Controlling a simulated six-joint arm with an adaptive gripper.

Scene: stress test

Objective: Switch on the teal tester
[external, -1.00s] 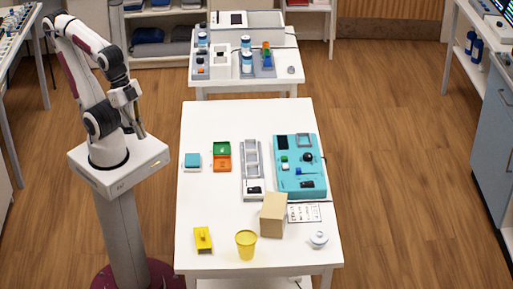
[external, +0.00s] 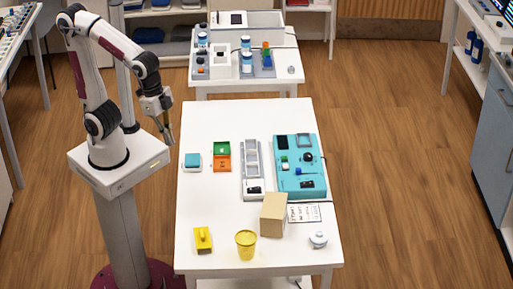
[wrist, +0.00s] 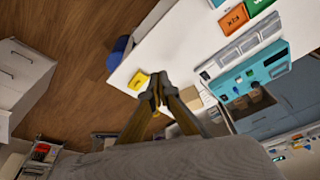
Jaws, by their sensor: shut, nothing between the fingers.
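The teal tester (external: 300,180) lies flat on the right part of the white table in the external view. It has a dark screen, a green button, a black knob, a small blue lever and a black switch (external: 307,184) near its front edge. Whether that switch is on or off is too small to tell. The tester also shows in the wrist view (wrist: 237,82), at the right. My gripper (external: 170,142) is shut and empty, in the air by the table's left edge, well away from the tester. Its fingertips meet in the wrist view (wrist: 158,88).
A grey tray strip (external: 251,150) stands just left of the tester, with a tan box (external: 273,215) in front. Green and orange bins (external: 222,165), a teal block (external: 193,160), a yellow piece (external: 203,239), a yellow cup (external: 246,244) and a white lidded pot (external: 318,239) stand around.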

